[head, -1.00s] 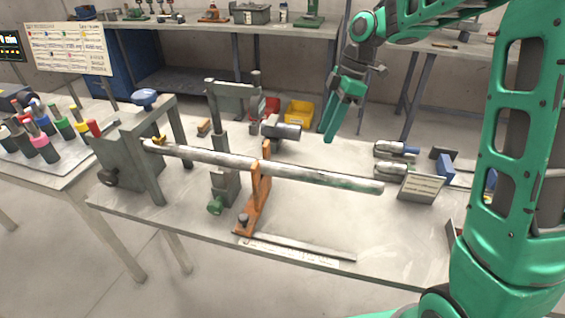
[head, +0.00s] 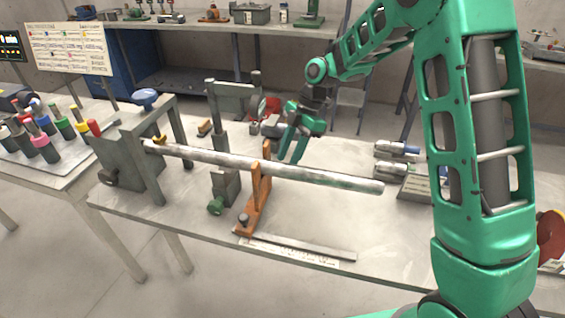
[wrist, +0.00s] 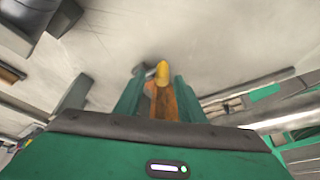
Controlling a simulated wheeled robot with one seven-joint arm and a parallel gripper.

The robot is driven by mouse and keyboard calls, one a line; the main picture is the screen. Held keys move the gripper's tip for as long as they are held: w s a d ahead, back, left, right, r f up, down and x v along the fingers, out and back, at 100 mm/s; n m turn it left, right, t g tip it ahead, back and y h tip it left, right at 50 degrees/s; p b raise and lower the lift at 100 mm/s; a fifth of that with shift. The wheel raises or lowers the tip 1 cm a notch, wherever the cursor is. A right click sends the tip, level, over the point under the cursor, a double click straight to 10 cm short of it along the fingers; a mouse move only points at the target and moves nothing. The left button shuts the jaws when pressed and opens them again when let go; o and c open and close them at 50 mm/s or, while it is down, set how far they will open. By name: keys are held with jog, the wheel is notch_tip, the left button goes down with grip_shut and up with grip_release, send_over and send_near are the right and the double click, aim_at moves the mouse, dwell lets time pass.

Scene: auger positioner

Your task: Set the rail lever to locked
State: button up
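My gripper (head: 290,156) is open, fingers pointing down, above the bench behind the long grey bar (head: 325,178). In the wrist view an orange piece with a yellow tip (wrist: 162,75) shows between the two fingers; I cannot tell whether they touch it. An orange stand (head: 258,190) carries the bar, with a dark knob (head: 243,220) on its foot. The grey headstock (head: 115,165) has a blue knob (head: 144,98) and a red knob (head: 94,127). I cannot tell which part is the rail lever.
Metal cylinders (head: 388,150) and a small sign (head: 414,187) stand at the right of the bench. A flat strip (head: 300,246) lies near the front edge. Coloured-handled tools (head: 45,148) stand on the left table. The bench's front right is clear.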

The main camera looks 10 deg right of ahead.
jog(key=shift+x, duration=1.05)
grip_shut()
jog(key=shift+a, duration=0.3)
jog(key=shift+w+d, duration=0.1)
jog(key=shift+w+d+n+g+h, duration=0.15)
jog(key=shift+w+n, duration=0.25)
jog(key=shift+n, duration=0.4)
jog(key=shift+w+n+g+h, duration=0.2)
jog(key=shift+w+n, duration=0.25)
jog(key=shift+n, duration=0.35)
jog(key=shift+w+r+n+g+h, duration=0.1)
jog(key=shift+w+n+g+h, duration=0.4)
jog(key=shift+n, duration=0.55)
jog(key=shift+w+n+g+h, duration=0.1)
jog(key=shift+w+n+h, duration=0.05)
jog(key=shift+w+n, duration=0.75)
jog(key=shift+s, duration=0.1)
